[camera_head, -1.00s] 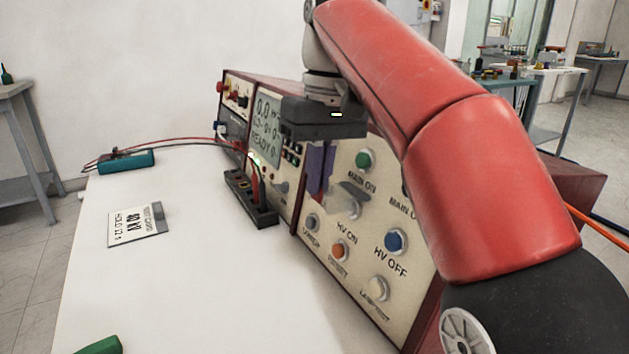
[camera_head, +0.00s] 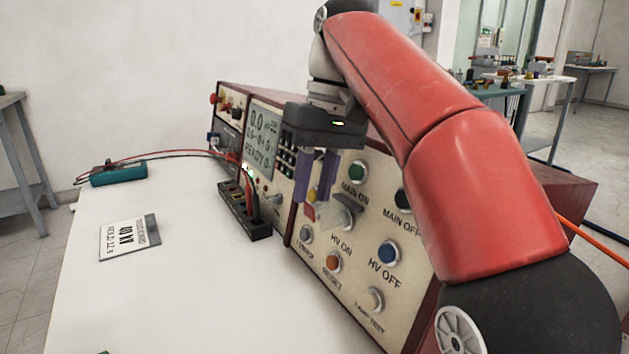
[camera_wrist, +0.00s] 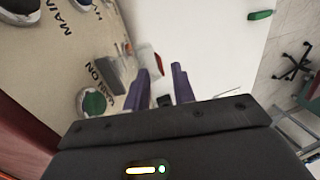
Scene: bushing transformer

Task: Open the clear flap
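The clear flap (camera_head: 338,214) is a small see-through grey cover on the front panel of the red-sided instrument, above the HV ON label. In the wrist view the flap (camera_wrist: 124,74) shows just left of the fingers, above the green MAIN ON button. Its exact tilt is hard to tell. My gripper (camera_head: 314,192) has two purple fingers pointing down in front of the panel, beside the flap. They stand apart with nothing seen between them. In the wrist view the gripper (camera_wrist: 161,78) shows the same gap. Whether a finger touches the flap cannot be told.
Near the flap are the green MAIN ON button (camera_head: 356,170), the blue HV OFF button (camera_head: 388,252) and an orange button (camera_head: 333,262). A black socket strip (camera_head: 240,212) with red leads stands left of the instrument. The white table (camera_head: 180,290) is mostly clear, with a label card (camera_head: 126,240).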

